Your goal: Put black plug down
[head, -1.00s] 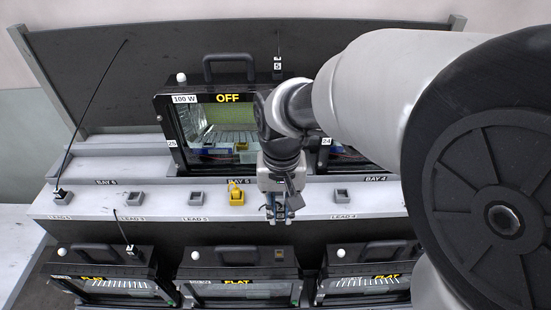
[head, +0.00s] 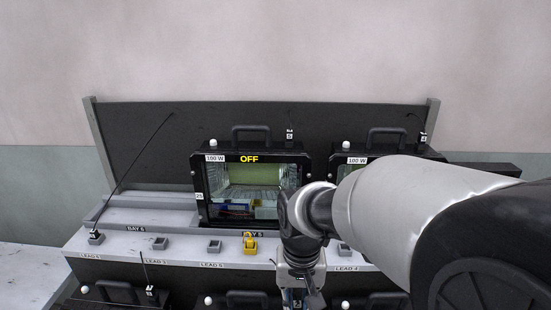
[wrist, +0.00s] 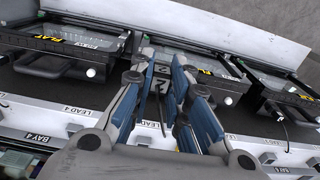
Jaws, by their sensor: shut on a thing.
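My gripper (head: 293,300) is at the bottom of the head view, in front of the lead shelf. It also shows in the wrist view (wrist: 163,62), where its blue-padded fingers are shut on a black plug (wrist: 160,84) with a white number label. Most of this plug is hidden by the fingers, and the head view does not show it clearly. I cannot tell whether the plug touches anything below. In the wrist view the fingers are above the dark lower housings, beyond the LEAD 4 label.
A grey shelf (head: 190,262) carries small grey sockets, including an empty one (head: 214,247), and a yellow piece (head: 250,243). A black floodlight housing (head: 250,157) marked OFF stands behind. Black plugs with thin leads stand at the left (head: 96,237) and lower left (head: 151,292).

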